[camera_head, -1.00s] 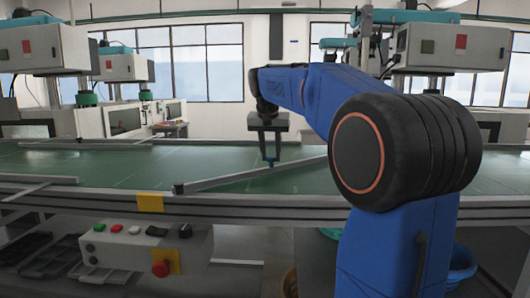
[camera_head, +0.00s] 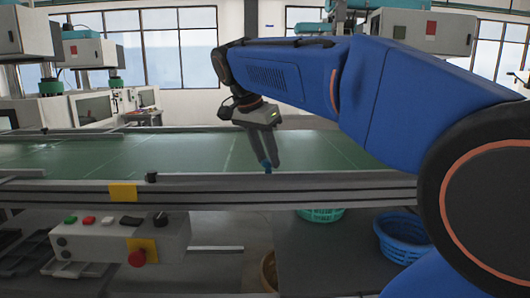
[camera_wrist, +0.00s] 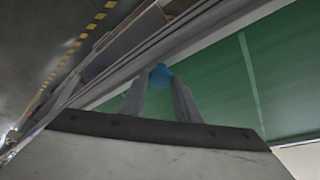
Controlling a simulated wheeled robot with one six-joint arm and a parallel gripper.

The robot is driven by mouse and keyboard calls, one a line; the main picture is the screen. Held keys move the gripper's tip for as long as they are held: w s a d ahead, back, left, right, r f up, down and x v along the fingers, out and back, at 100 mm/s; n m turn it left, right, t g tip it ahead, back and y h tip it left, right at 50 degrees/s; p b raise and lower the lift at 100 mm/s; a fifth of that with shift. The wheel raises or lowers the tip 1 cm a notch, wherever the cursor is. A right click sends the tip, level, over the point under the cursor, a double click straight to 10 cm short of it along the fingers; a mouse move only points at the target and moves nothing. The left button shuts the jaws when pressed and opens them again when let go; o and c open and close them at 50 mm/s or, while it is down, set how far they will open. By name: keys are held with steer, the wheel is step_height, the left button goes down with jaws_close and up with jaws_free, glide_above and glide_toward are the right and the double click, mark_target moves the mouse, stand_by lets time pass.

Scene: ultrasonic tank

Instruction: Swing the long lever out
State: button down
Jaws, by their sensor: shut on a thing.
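The long lever (camera_head: 215,176) is a grey bar pivoted at a black knob on the left, lying almost along the front rail of the green conveyor. My gripper (camera_head: 267,166) reaches down over the conveyor's front edge, its fingers tilted, at the lever. In the wrist view, the fingertips (camera_wrist: 160,80) are shut on a small blue knob (camera_wrist: 160,74), which sits beside the pale bar of the lever (camera_wrist: 205,38). The lever's right end is hard to tell from the rail.
The green conveyor belt (camera_head: 180,152) runs across the view and is clear. A control box (camera_head: 110,238) with buttons hangs below its front rail. Blue (camera_head: 400,236) and green (camera_head: 322,214) baskets stand below at the right. Machines line the back.

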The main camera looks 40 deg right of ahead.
steer(key=shift+s+a+f, duration=0.1)
steer(key=shift+s+a, duration=0.05)
steer(key=shift+s, duration=0.1)
steer(key=c, duration=1.4)
jaws_free()
steer(key=shift+s+a, duration=0.1)
steer(key=shift+o, duration=0.2)
steer(key=v, duration=1.7)
steer(key=shift+r, duration=0.3)
steer(key=shift+f, duration=0.1)
